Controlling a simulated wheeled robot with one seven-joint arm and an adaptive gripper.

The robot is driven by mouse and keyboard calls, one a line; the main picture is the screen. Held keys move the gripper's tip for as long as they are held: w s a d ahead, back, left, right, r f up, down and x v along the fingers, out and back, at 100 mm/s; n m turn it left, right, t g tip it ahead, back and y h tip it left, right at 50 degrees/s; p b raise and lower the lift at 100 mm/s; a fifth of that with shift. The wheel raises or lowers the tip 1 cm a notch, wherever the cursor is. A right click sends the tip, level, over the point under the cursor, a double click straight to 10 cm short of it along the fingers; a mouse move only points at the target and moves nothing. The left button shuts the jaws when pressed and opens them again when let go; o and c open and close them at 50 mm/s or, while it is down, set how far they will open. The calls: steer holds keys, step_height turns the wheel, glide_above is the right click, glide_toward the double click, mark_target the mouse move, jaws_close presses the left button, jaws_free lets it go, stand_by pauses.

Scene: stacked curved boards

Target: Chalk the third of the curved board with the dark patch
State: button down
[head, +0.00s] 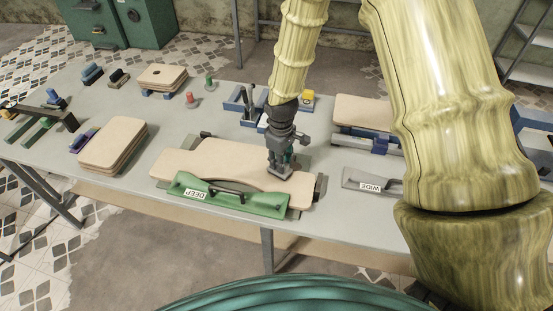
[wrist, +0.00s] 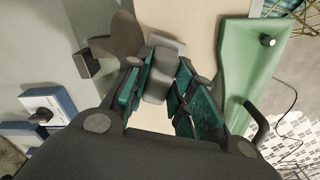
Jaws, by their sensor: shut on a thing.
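My gripper (head: 280,168) is over the right part of a pale curved board (head: 215,158), behind the green form marked DEEP (head: 230,197). In the wrist view its teal-padded fingers (wrist: 160,98) are closed on a grey block (wrist: 160,72). The block is at or just above the pale board (wrist: 202,40); I cannot tell if it touches. No dark patch is clear on this board. A stack of boards (head: 150,76) at the back left has a small dark spot on top. A red peg (head: 190,99) and a green peg (head: 209,82) stand nearby.
Another board stack (head: 108,145) lies at the left. A pale board (head: 362,111) rests on a blue form at the right, near a grey form marked WIDE (head: 372,184). A blue holder (head: 235,105) and a yellow item (head: 308,97) stand behind my gripper. The front left tabletop is clear.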

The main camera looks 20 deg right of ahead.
steer(key=shift+s+d, duration=0.4)
steer(key=shift+d, duration=0.2)
steer(key=shift+s+d+p, duration=0.25)
steer(key=shift+s+d, duration=0.15)
steer(key=shift+d, duration=0.25)
steer(key=shift+s+d+p, duration=0.25)
steer(key=shift+s+d, duration=0.15)
steer(key=shift+d, duration=0.2)
steer(key=shift+s+d, duration=0.1)
steer(key=shift+d, duration=0.05)
steer(key=shift+s+d+f, duration=0.1)
steer(key=shift+s+d, duration=0.7)
steer(key=shift+d, duration=0.3)
steer(key=shift+s+d+p, duration=0.1)
steer(key=shift+p, duration=0.2)
